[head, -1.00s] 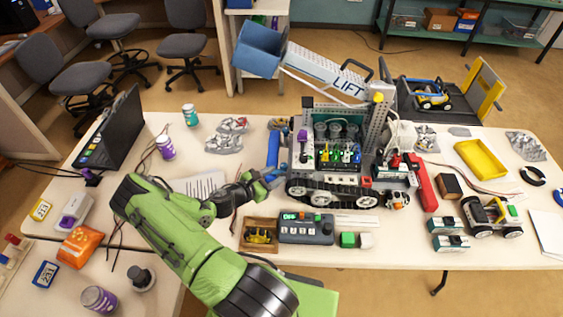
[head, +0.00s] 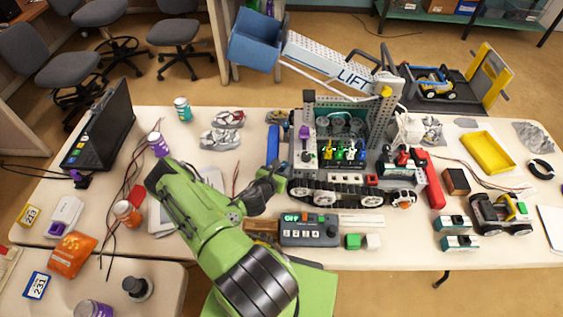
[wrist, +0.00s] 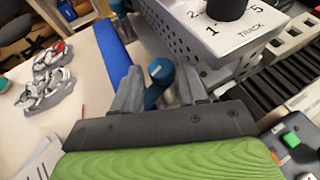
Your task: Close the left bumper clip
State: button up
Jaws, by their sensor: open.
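The tracked robot (head: 345,185) stands mid-table with its tower and LIFT arm. A blue bumper bar (head: 272,146) is at its left side and shows in the wrist view (wrist: 115,55). A dark blue, round-ended lever (wrist: 160,74), which looks like the left bumper clip, stands up beside the bar next to a grey perforated panel. My gripper (head: 272,183) is at the robot's lower left corner. In the wrist view my gripper (wrist: 160,92) is open, with one grey finger on each side of the lever. Whether either finger touches it I cannot tell. The lever's lower end is hidden.
A knob panel marked TRACK (wrist: 235,20) is close at the right of my gripper. Grey-and-red parts (head: 222,130) and papers (head: 165,215) lie to the left.

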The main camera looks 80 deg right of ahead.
jog(key=shift+d+f, duration=0.1)
jog(key=shift+d, duration=0.25)
jog(key=shift+s+a, duration=0.15)
jog(key=shift+a, duration=0.05)
jog(key=shift+c, duration=0.2)
jog(key=c, duration=0.7)
jog(key=shift+w+d+m+g+b, duration=0.1)
jog(key=shift+w+m+g+b, duration=0.15)
jog(key=shift+m+g, duration=0.3)
jog(key=shift+w+d+m+g+b, duration=0.1)
jog(key=shift+m+g+b, duration=0.25)
jog(key=shift+m+g, duration=0.2)
jog(key=shift+m+g+y+b, duration=0.75)
jog(key=shift+m+g+y, duration=0.15)
jog(key=shift+m+g, duration=0.4)
jog(key=o, duration=0.7)
jog(key=shift+o, duration=0.2)
jog(key=v, duration=1.5)
jog(key=shift+w+a+r, duration=0.2)
jog(key=shift+w+a, duration=0.05)
jog(key=shift+w, duration=0.05)
